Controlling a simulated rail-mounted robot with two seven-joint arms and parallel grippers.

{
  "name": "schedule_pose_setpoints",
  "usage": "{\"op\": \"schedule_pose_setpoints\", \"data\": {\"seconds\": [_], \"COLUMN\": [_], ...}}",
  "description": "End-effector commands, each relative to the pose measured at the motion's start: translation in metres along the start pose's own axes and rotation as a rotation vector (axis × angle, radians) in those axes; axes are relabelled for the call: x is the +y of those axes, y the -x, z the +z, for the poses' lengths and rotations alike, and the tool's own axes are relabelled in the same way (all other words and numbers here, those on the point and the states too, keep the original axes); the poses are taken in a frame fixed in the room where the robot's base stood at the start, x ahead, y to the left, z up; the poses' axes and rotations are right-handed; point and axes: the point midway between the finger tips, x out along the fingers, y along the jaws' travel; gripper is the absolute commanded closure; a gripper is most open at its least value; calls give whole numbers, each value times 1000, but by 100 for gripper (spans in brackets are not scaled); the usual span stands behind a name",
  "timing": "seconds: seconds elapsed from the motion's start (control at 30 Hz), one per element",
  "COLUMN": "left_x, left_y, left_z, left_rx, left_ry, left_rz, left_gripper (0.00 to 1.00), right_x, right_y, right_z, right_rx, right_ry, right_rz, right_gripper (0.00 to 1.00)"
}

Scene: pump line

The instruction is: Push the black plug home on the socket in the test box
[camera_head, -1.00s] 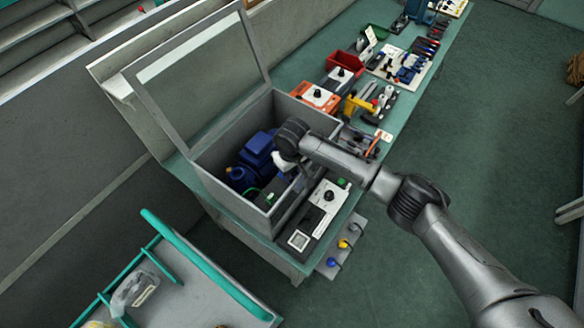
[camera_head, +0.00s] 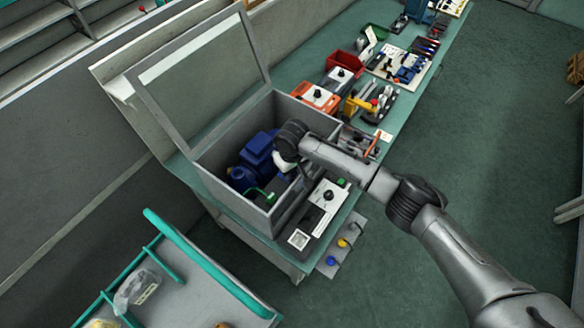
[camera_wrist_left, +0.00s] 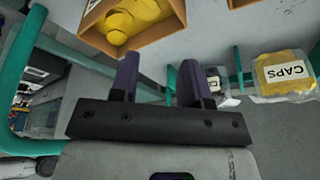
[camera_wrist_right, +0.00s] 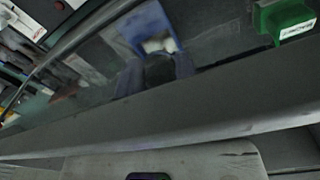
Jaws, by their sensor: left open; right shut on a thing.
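The grey test box (camera_head: 232,204) stands on the bench with its clear lid (camera_head: 205,75) raised. A blue pump (camera_head: 258,150) sits inside it. My right gripper (camera_head: 284,162) is down inside the box, to the right of the pump, and its fingertips are hidden there. In the right wrist view my right gripper (camera_wrist_right: 155,72) is shut on a dark thing, seemingly the black plug (camera_wrist_right: 159,68). The socket is hidden, so I cannot tell how the plug sits on it. My left gripper (camera_wrist_left: 158,82) is open and empty, outside the head view.
A control unit (camera_head: 318,210) stands in front of the box. A green block (camera_wrist_right: 287,20) shows in the right wrist view.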

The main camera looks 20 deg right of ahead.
Motion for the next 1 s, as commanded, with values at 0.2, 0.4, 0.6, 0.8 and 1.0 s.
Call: {"op": "schedule_pose_setpoints", "data": {"seconds": [0.2,0.4,0.6,0.8,1.0], "left_x": [2,2,1,-2,-2], "left_y": [0,0,3,7,9], "left_z": [0,0,-1,-2,-3], "left_rx": [1,1,0,-1,-1], "left_ry": [7,6,2,-4,-6], "left_rz": [6,5,2,-3,-5], "left_gripper": [57,57,57,57,57], "right_x": [0,0,0,0,0], "right_y": [0,0,0,-1,-2], "right_z": [0,0,0,0,0], "right_rx": [0,0,-1,-2,0], "right_ry": [0,0,-1,-1,0], "right_rz": [0,0,0,0,1], "right_gripper": [92,92,92,92,92]}}
